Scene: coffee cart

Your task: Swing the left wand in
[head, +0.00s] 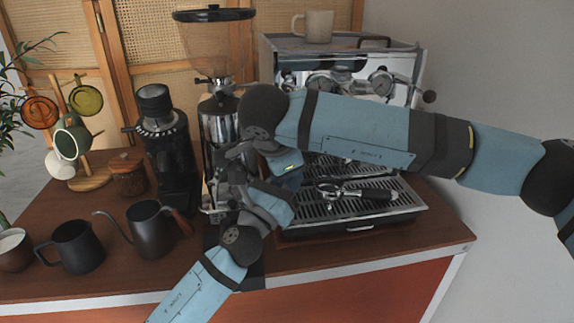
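The espresso machine (425,62) stands at the back right, with its front left side covered by my arms. The left wand cannot be made out; that area is hidden behind my arms. My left arm reaches up from the bottom left, and my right arm crosses the machine's front from the right. Their wrists meet close together between the grinder (215,115) and the machine. Dark grey gripper parts overlap there, so I cannot separate the two grippers or see whether their fingers hold anything.
A portafilter (370,194) lies on the drip tray (408,204). A cup (319,26) stands on the machine. A smaller black grinder (170,165), a gooseneck kettle (148,232), a dark pitcher (77,248), a wooden jar (128,178) and a mug tree (88,178) stand left.

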